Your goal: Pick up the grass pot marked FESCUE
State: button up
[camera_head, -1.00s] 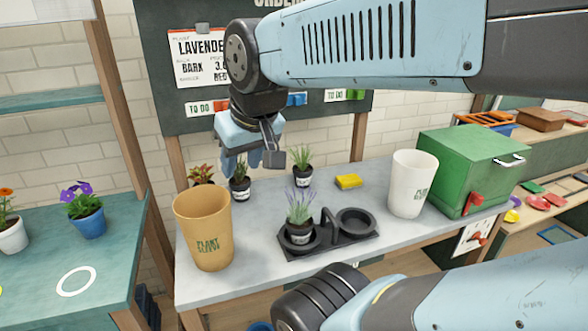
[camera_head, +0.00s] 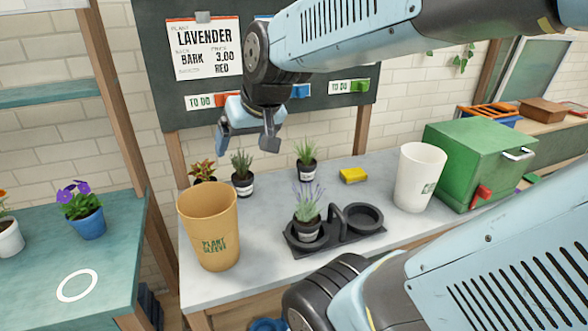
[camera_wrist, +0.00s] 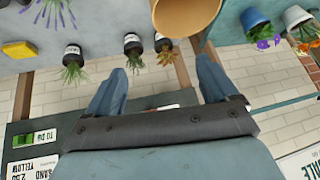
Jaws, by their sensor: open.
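A grassy plant in a dark pot with a pale label (camera_head: 307,173) stands upright at the back middle of the grey bench; its lettering is too small to read. It also shows in the wrist view (camera_wrist: 72,52), upside down at left. A second narrow-leaved green plant in a similar pot (camera_head: 243,184) stands to its left; the wrist view shows it too (camera_wrist: 132,42). My gripper (camera_head: 246,140) is open and empty, appearing above this second plant and left of the grassy pot. Its fingers (camera_wrist: 159,66) are spread apart in the wrist view, touching no pot.
A reddish plant (camera_head: 202,172) stands at back left, behind a tall tan plant sleeve (camera_head: 208,235). A lavender pot (camera_head: 307,228) sits in a black two-cup tray (camera_head: 345,240). A yellow sponge (camera_head: 353,176), white sleeve (camera_head: 418,180) and green box (camera_head: 470,165) are at right.

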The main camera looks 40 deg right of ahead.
jog(key=shift+o, duration=1)
jog(key=w+d+f+m, duration=0.1)
jog(key=w+f, duration=0.1)
jog(key=w, duration=0.4)
jog(key=w+d+f+m+t, duration=0.1)
jog(key=w+f+m, duration=0.1)
jog(key=w, duration=0.4)
jog(key=shift+f+t, duration=0.3)
jog(key=shift+f, duration=0.45)
jog(key=m+g+h, duration=0.2)
jog(key=m+h, duration=0.6)
jog(key=h, duration=0.5)
send_near(305, 164)
jog(key=x, duration=1.2)
jog(key=shift+w+f, duration=0.25)
jog(key=shift+f, duration=0.05)
jog(key=shift+a+t, duration=0.1)
jog(key=shift+t, duration=0.2)
jog(key=c, duration=1)
jog(key=shift+r, duration=0.1)
